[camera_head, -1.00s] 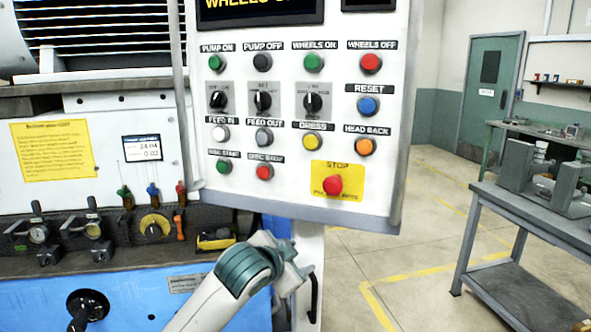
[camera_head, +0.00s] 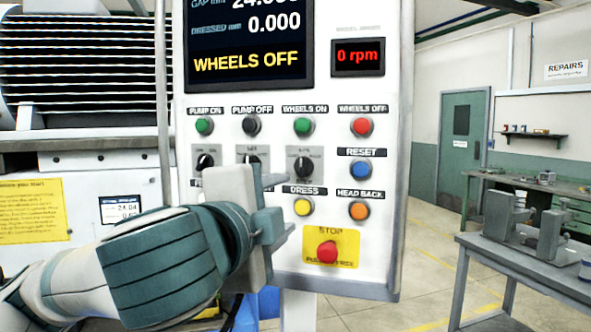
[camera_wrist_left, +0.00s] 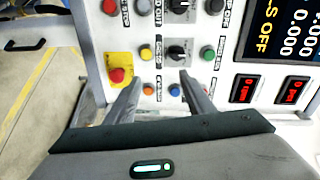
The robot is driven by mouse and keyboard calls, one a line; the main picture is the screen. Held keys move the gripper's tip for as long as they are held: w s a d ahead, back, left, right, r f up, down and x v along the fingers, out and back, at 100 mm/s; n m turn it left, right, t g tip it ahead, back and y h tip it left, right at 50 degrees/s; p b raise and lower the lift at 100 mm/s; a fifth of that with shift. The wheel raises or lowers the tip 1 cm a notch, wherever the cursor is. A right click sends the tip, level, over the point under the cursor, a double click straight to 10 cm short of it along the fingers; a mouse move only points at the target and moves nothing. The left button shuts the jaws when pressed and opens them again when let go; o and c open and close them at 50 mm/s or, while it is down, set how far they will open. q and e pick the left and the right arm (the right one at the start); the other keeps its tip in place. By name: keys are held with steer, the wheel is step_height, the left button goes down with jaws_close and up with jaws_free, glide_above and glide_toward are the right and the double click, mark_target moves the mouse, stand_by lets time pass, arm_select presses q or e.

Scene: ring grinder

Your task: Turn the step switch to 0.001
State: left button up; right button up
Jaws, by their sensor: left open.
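The control panel (camera_head: 330,190) carries a row of black rotary switches on grey plates. Their small lettering is too blurred to read, so I cannot tell which is the step switch or its setting. The right-hand rotary switch (camera_head: 304,166) is clear in the head view. It also shows in the left wrist view (camera_wrist_left: 178,50), just beyond my fingertips. The middle one (camera_head: 250,158) is partly hidden behind my gripper. My left gripper (camera_head: 284,207) is open and empty in front of the panel, below and left of the right-hand switch. My right gripper is not in view.
Push buttons surround the switches, including the yellow dress (camera_head: 303,206), blue reset (camera_head: 361,171) and orange head back (camera_head: 358,211) buttons. The red stop button (camera_head: 327,251) is below my gripper. A grey workbench (camera_head: 520,252) stands at right, with open floor between.

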arm_select(q)
steer(key=shift+m+t, duration=0.6)
steer(key=s+r, duration=0.1)
steer(key=s+a+r, duration=0.1)
steer(key=s+r, duration=0.1)
steer(key=shift+a, duration=0.3)
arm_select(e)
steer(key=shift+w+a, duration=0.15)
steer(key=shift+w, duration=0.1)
arm_select(q)
steer(key=shift+r, duration=0.1)
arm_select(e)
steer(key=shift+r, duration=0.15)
arm_select(q)
steer(key=p, duration=1.3)
glide_toward(302, 168)
steer(key=x, duration=0.7)
steer(key=shift+w, duration=0.15)
steer(key=shift+w+d, duration=0.2)
steer(key=shift+w, duration=0.5)
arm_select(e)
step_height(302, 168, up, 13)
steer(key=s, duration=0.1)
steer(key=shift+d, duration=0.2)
